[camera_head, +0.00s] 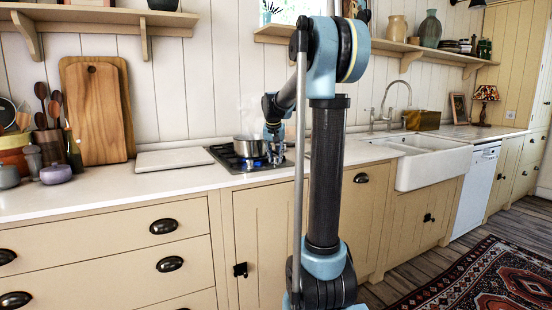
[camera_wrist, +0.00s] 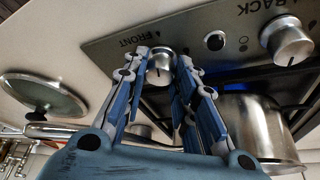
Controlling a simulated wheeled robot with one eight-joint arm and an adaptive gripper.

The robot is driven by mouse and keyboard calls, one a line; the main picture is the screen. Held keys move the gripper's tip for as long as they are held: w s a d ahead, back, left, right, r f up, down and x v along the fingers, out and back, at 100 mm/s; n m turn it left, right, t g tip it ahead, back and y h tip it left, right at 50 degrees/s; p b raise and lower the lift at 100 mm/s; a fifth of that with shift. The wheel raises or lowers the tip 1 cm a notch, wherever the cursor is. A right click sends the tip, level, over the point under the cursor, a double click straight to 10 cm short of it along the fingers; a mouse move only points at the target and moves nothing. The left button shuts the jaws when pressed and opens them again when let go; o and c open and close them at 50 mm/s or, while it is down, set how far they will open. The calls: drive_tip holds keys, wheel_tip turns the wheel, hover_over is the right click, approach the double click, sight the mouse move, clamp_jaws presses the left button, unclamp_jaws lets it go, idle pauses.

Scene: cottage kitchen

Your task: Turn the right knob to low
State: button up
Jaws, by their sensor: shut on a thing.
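My gripper (camera_wrist: 163,62) is closed around a round silver knob (camera_wrist: 160,70) beside the word FRONT on the hob's metal panel (camera_wrist: 205,42). One finger is on each side of the knob. A dark mark shows on its face. A second silver knob (camera_wrist: 288,42), by the word BACK, stands apart from the fingers. A small dark button (camera_wrist: 215,40) lies between the two knobs. In the head view my arm reaches over the hob (camera_head: 222,157), and the knobs are too small or hidden to make out there.
A steaming steel pot (camera_head: 246,148) stands on the hob with blue flame by it; it also shows close to my gripper in the wrist view (camera_wrist: 250,125). A glass lid (camera_wrist: 42,98) lies on the counter. A pale board (camera_head: 174,158) lies left of the hob.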

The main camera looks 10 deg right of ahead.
drive_tip(key=shift+w, duration=0.1)
idle(0.3)
drive_tip(key=o, duration=1.1)
drive_tip(key=shift+a, duration=0.1)
drive_tip(key=shift+c, duration=0.2)
drive_tip(key=v, duration=1.1)
drive_tip(key=shift+s+r, duration=0.25)
drive_tip(key=shift+r, duration=0.1)
drive_tip(key=s+f+n, duration=0.1)
drive_tip(key=s+f, duration=0.9)
drive_tip(key=s, duration=0.3)
drive_tip(key=s+d+f+n+g, duration=0.1)
drive_tip(key=s+f, duration=0.9)
drive_tip(key=s, duration=0.3)
drive_tip(key=s+d+f+n+g+y, duration=0.1)
drive_tip(key=s+f, duration=1)
drive_tip(key=s, duration=0.3)
